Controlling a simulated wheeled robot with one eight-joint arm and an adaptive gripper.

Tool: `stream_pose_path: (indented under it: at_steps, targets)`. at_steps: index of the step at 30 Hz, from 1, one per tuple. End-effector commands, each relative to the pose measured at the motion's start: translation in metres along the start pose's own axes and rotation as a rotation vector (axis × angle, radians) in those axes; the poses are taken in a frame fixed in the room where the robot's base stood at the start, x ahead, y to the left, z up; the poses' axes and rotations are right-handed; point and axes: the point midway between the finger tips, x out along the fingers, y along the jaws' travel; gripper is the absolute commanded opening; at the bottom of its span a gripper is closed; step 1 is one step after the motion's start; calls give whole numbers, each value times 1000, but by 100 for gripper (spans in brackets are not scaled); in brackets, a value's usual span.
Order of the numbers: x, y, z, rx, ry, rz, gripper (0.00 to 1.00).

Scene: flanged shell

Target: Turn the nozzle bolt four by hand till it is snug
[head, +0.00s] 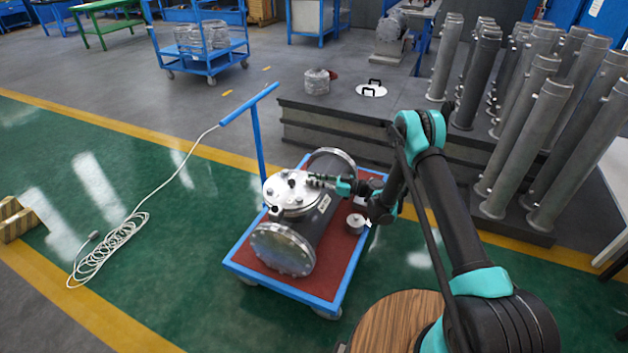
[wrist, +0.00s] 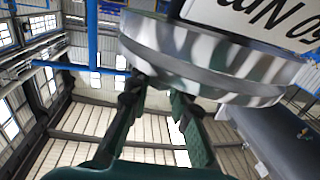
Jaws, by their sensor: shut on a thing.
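The flanged shell (head: 322,222) lies on the cart, its round end flange (head: 283,250) facing the front left. A pale nozzle cover (head: 290,204) sits on top, with several small dark bolts around it. My gripper (head: 316,180) reaches in from the right, at the cover's right rear edge. In the wrist view, its two fingers (wrist: 158,90) run up to the shiny rim of the nozzle flange (wrist: 215,65). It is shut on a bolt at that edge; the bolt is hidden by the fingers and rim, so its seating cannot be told.
The blue-framed cart (head: 335,300) has a red deck with a small round grey part (head: 355,222) right of the shell. A blue upright handle (head: 258,135) rises at its left rear. Grey pipes (head: 545,140) stand at right.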

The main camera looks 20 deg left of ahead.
Motion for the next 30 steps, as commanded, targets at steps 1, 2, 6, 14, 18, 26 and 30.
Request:
stream_pose_path:
  at_steps: [1, 2, 6, 14, 18, 26, 30]
  targets:
    - [0, 0, -1, 0, 1, 9, 0]
    - [0, 0, -1, 0, 1, 12, 0]
    - [0, 0, -1, 1, 2, 13, 0]
    - [0, 0, -1, 1, 2, 12, 36]
    - [0, 0, -1, 1, 1, 12, 41]
    - [0, 0, -4, 0, 1, 12, 41]
    - [0, 0, -17, 0, 1, 12, 41]
